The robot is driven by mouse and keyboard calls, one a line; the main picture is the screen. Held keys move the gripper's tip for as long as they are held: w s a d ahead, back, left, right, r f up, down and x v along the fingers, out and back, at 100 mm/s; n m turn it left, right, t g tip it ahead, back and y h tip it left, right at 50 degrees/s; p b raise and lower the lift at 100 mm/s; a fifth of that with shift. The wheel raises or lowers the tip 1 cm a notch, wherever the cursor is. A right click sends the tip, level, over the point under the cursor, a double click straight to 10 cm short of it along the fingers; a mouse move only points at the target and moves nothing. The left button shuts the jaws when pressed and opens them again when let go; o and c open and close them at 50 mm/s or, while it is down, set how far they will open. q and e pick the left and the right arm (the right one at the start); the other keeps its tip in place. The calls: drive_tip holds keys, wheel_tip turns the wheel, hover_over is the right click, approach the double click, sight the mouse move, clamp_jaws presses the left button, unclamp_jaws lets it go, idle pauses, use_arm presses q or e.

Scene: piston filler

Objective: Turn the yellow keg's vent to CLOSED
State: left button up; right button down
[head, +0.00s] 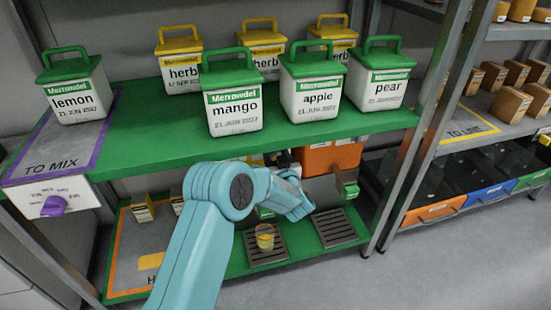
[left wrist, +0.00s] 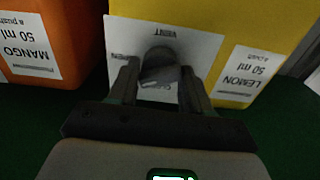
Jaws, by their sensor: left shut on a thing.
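The yellow keg (left wrist: 255,25) fills the upper right of the left wrist view, upside down, with a label reading LEMON 50 ml. Its white vent plate (left wrist: 198,45) shows VENT and, at the left edge, partly covered letters that look like OPEN. The dark round vent knob (left wrist: 158,66) sits between the fingers of my left gripper (left wrist: 158,90), which is shut on it. The lettering just below the knob is mostly hidden, and I cannot tell the knob's setting. In the head view my teal arm hides the gripper and most of the keg. My right gripper is not in view.
An orange keg (left wrist: 38,28) labelled MANGO stands beside the yellow one. A cup (head: 265,237) with yellow contents stands on a drain grate (head: 266,255) beside my arm. The green upper shelf (head: 150,145), carrying several lidded tubs, overhangs the kegs.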

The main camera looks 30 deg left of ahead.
use_arm(q)
drive_tip(key=shift+f+n+b, duration=0.15)
drive_tip(key=shift+n+b, duration=0.45)
drive_tip(key=shift+n, duration=0.4)
drive_tip(key=n+b, duration=0.5)
drive_tip(key=n, duration=0.3)
drive_tip(key=shift+n+b, duration=0.3)
drive_tip(key=shift+b, duration=0.1)
drive_tip(key=shift+n, duration=1.2)
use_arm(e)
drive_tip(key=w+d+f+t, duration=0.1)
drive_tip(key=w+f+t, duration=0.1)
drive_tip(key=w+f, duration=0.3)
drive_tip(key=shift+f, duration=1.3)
use_arm(q)
drive_tip(key=shift+s, duration=0.1)
drive_tip(key=o, duration=1)
